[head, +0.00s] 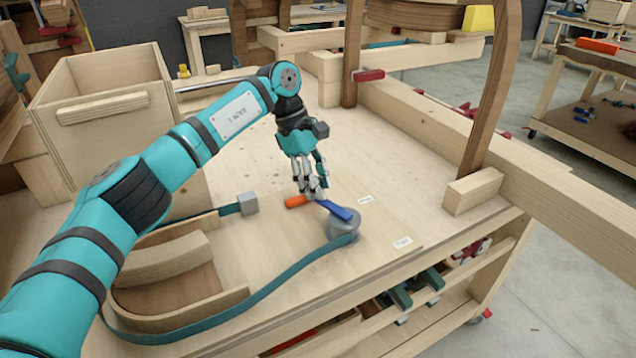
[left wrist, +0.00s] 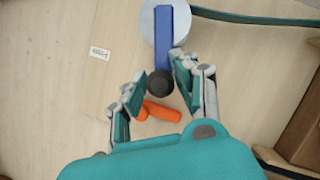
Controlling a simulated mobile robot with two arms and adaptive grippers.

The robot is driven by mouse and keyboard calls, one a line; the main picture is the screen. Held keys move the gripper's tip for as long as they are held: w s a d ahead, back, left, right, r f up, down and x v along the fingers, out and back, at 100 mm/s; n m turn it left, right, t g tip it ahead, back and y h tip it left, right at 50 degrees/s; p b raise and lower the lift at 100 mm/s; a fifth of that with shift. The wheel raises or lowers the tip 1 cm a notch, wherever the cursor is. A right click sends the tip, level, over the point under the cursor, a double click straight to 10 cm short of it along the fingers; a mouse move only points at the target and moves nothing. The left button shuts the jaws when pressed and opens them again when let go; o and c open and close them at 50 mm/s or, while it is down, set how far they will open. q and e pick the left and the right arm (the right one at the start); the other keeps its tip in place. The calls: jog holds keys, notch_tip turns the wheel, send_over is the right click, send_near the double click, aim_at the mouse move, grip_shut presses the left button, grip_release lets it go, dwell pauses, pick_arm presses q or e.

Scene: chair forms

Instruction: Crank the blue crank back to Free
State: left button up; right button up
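The blue crank (head: 338,210) is a flat blue bar on a round grey drum (head: 344,226). In the left wrist view the blue crank (left wrist: 164,35) runs from the grey drum (left wrist: 148,22) to a dark round knob (left wrist: 160,82) at its end. My left gripper (head: 313,190) is over the knob end of the crank. In the left wrist view my left gripper (left wrist: 161,76) is open, its fingers spread on either side of the knob with gaps showing. Two small white labels (head: 365,199) (head: 402,243) lie near the crank; their words are unreadable. My right gripper is not in view.
An orange piece (head: 297,201) lies beside the knob end, under my left gripper. A teal strap (head: 270,287) runs from the drum around a curved wooden form (head: 165,262) towards a grey block (head: 248,204). A wooden box (head: 105,100) stands at the left.

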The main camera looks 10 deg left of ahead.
pick_arm(q)
jog(key=o, duration=0.3)
jog(key=shift+o, duration=0.2)
jog(key=v, duration=1.2)
